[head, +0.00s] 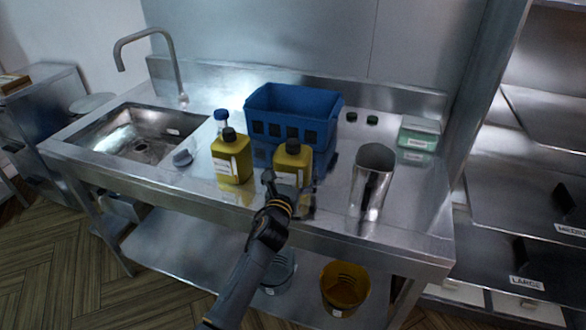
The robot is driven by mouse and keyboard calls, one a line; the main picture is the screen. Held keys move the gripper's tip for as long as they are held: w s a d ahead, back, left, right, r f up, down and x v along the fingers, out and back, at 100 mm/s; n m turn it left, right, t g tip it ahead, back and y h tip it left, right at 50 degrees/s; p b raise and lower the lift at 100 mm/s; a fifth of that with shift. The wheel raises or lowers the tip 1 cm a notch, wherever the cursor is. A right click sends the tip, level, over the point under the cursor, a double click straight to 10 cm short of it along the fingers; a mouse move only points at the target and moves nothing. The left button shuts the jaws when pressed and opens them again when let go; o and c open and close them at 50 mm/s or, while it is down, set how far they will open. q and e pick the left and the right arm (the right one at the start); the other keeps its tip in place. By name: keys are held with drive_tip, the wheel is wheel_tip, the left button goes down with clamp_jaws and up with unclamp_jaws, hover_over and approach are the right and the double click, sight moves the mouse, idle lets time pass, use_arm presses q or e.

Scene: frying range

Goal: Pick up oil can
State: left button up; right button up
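Two yellow oil cans with black caps stand upright on the steel counter (335,215): a left oil can (231,165) and a right oil can (292,160). My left gripper (287,187) is at the front of the right can, its fingers apart. One dark finger shows by the can's lower left side; the other is faint against the can and counter. I cannot tell whether the fingers touch the can. The gripper and wrist hide part of the can's lower front. My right gripper is out of view.
A blue crate (290,106) stands just behind the cans. A blue-capped bottle (221,121) is behind the left can. A tall steel cup (371,180) stands to the right, near the front edge. A sink (143,135) lies left; a yellow bucket (345,288) sits below.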

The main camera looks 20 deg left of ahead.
sight(297, 150)
use_arm(q)
drive_tip(key=c, duration=1)
drive_tip(key=shift+r, duration=0.1)
drive_tip(key=shift+c, duration=1.3)
drive_tip(key=shift+r, duration=0.3)
wheel_tip(297, 150, up, 2)
drive_tip(key=shift+r, duration=0.1)
drive_tip(key=s+r, duration=0.1)
drive_tip(key=s+d+r+p, duration=0.1)
drive_tip(key=r, duration=0.1)
drive_tip(key=s+r, duration=0.1)
drive_tip(key=r, duration=0.1)
drive_tip(key=shift+s+d+r+p, duration=0.2)
drive_tip(key=shift+s+d+p, duration=0.1)
drive_tip(key=shift+s+p, duration=0.1)
drive_tip(key=s+d+r, duration=0.3)
drive_tip(key=s+r, duration=0.1)
drive_tip(key=s, duration=0.5)
drive_tip(key=shift+d+r, duration=0.4)
